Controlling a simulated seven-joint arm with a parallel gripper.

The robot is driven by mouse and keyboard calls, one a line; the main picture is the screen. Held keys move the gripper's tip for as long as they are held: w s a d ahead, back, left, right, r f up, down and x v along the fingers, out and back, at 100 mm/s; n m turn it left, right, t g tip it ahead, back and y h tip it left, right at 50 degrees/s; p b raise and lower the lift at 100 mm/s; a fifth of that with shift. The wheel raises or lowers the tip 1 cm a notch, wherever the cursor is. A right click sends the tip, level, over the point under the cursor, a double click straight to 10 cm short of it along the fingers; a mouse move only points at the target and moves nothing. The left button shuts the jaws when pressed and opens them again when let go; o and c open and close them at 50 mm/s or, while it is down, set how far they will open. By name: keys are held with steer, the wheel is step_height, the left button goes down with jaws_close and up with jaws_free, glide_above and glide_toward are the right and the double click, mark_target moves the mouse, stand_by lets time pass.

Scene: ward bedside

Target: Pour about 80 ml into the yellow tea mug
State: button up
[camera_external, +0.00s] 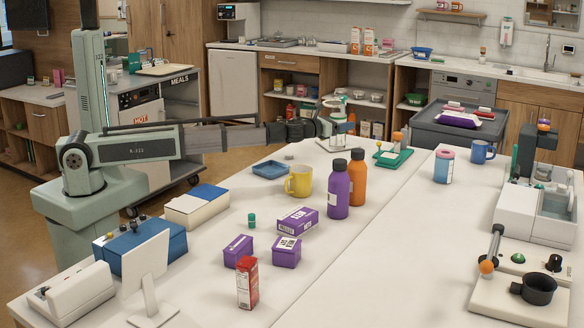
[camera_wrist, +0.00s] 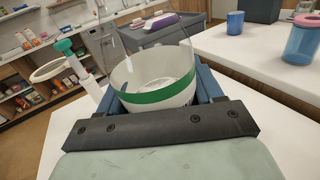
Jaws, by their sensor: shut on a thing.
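The yellow tea mug (camera_external: 299,181) stands upright on the long white table, left of a purple bottle. My gripper (camera_external: 326,128) is beyond the mug and a little to its right, at the table's far end. It is shut on a clear vessel with a green band (camera_external: 341,127). In the wrist view the vessel (camera_wrist: 155,97) sits upright between my blue fingers, its open top showing. Something pale shows inside it; I cannot tell the liquid level. The mug is out of the wrist view. I cannot tell whether the vessel touches the table.
A purple bottle (camera_external: 338,191) and an orange bottle (camera_external: 357,181) stand close right of the mug. A blue tray (camera_external: 269,170) lies behind left, purple boxes (camera_external: 297,221) in front. A green-topped pump (camera_wrist: 72,55) shows left of the vessel. The right table half has clear room.

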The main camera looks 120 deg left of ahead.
steer(key=shift+s+d+r, duration=0.15)
steer(key=shift+d, duration=0.1)
steer(key=s+d+f, duration=0.4)
steer(key=d, duration=0.4)
steer(key=s+d+f, duration=0.3)
steer(key=s+d, duration=0.1)
steer(key=d, duration=0.4)
steer(key=shift+s+d+f, duration=0.25)
steer(key=shift+s+f, duration=0.1)
steer(key=shift+f, duration=0.05)
steer(key=shift+m, duration=0.5)
steer(key=shift+s+a+r+m+t, duration=0.25)
steer(key=shift+m+t, duration=0.6)
steer(key=shift+m, duration=2)
steer(key=shift+s+a+r+m+t, duration=0.25)
steer(key=shift+m+t, duration=0.55)
steer(key=shift+m, duration=2)
steer(key=shift+s+a+r+m+t, duration=0.25)
steer(key=shift+m+t, duration=0.6)
steer(key=shift+m, duration=2)
steer(key=shift+w+d+r+m, duration=0.1)
steer(key=shift+w+d+m, duration=0.05)
steer(key=shift+m, duration=0.15)
